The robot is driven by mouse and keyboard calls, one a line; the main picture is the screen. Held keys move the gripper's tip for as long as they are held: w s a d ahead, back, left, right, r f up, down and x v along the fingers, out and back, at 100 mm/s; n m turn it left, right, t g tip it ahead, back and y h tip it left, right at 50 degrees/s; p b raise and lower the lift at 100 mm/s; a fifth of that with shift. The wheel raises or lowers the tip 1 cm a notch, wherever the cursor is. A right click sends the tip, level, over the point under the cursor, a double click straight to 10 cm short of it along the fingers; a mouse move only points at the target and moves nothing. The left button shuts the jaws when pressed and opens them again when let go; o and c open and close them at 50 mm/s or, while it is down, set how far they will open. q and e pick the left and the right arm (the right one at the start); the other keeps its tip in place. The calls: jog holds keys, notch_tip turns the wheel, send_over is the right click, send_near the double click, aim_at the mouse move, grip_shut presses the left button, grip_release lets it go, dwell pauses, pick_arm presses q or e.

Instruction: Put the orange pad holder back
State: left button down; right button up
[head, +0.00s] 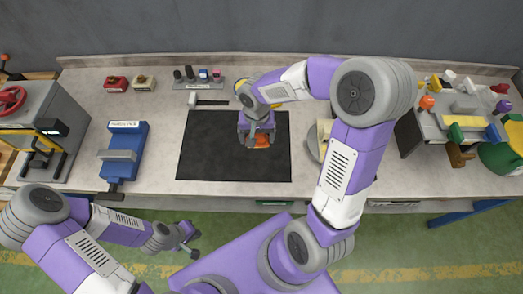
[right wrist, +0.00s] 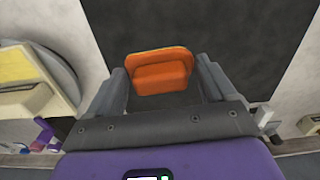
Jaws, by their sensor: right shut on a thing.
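The orange pad holder (head: 262,141) shows as a small orange block under my right gripper (head: 257,138), over the black mat (head: 210,155). In the right wrist view the orange pad holder (right wrist: 160,72) sits between the two grey fingers of my right gripper (right wrist: 162,82), which is shut on it. Whether it touches the mat is hard to tell. My left gripper (head: 193,244) is empty, with its fingers apart, over the green floor in front of the bench.
A rack (head: 452,118) with several coloured pieces stands at the right. A round grey item (head: 314,142) lies right of the mat, partly behind my right arm. A blue vise (head: 124,150) and a red-wheeled machine (head: 40,120) stand at the left. Small items line the back.

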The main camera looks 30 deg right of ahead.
aim_at(259, 144)
jog(key=shift+s+d+m, duration=0.25)
jog(key=shift+s+m, duration=0.05)
notch_tip(259, 144, down, 5)
jog(key=shift+w+r+b, duration=0.1)
jog(key=shift+w+b, duration=0.05)
jog(key=shift+b, duration=0.4)
jog(key=shift+f+b, duration=0.35)
jog(key=shift+f, duration=1.85)
jog(key=shift+f+b, duration=0.2)
jog(key=shift+b, duration=0.1)
jog(key=o, duration=0.8)
jog(key=shift+r, duration=0.1)
